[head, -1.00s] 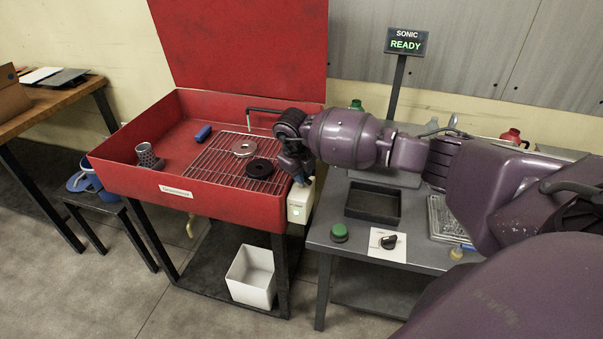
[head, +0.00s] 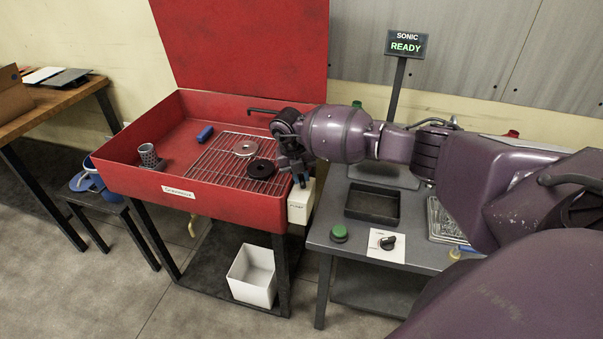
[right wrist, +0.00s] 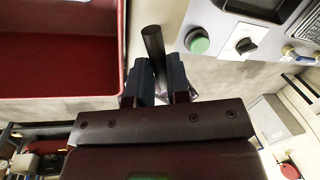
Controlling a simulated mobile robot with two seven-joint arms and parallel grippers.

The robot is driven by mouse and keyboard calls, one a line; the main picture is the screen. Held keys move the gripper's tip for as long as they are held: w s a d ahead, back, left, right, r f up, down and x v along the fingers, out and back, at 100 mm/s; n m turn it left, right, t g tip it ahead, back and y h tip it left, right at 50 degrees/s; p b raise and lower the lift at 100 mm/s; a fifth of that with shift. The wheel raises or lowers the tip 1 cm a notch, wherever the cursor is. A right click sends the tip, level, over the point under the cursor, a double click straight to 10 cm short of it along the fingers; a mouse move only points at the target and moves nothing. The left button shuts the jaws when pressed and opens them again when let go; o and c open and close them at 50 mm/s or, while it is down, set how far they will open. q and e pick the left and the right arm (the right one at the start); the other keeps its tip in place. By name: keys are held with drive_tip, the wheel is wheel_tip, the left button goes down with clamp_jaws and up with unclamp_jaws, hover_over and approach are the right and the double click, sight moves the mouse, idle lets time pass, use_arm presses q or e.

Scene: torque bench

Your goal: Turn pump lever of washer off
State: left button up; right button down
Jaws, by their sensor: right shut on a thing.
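The red parts washer (head: 130,180) stands at left centre in the head view, its lid raised. A white pump box (head: 300,204) is fixed at its front right corner. My right gripper (head: 301,178) is just above this box, pointing down. In the right wrist view the dark round pump lever (right wrist: 153,45) stands between the two fingers of my right gripper (right wrist: 158,85), which are shut on it. The lever's lower part is hidden by the gripper. A black spout (head: 264,111) reaches over the basin with no stream visible below it. My left gripper is out of view.
A rack (head: 215,165) in the basin holds a grey ring (head: 244,148) and a black ring (head: 261,169). The grey bench (head: 350,255) on the right bears a black tray (head: 372,205), a green button (head: 339,232) and a black knob (head: 387,242). A white bin (head: 251,278) stands below.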

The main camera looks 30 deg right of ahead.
drive_tip(key=m+p, duration=0.1)
drive_tip(key=m, duration=0.2)
drive_tip(key=shift+w+r+g, duration=0.1)
drive_tip(key=shift+w+g, duration=0.05)
drive_tip(key=shift+g, duration=0.15)
drive_tip(key=shift+m+y, duration=0.3)
drive_tip(key=shift+m, duration=0.4)
drive_tip(key=c, duration=1.1)
unclamp_jaws()
drive_tip(key=shift+r, duration=0.25)
wheel_tip(320, 180, up, 10)
drive_tip(key=w+a, duration=0.1)
drive_tip(key=shift+w+a, duration=0.2)
drive_tip(key=shift+w, duration=0.1)
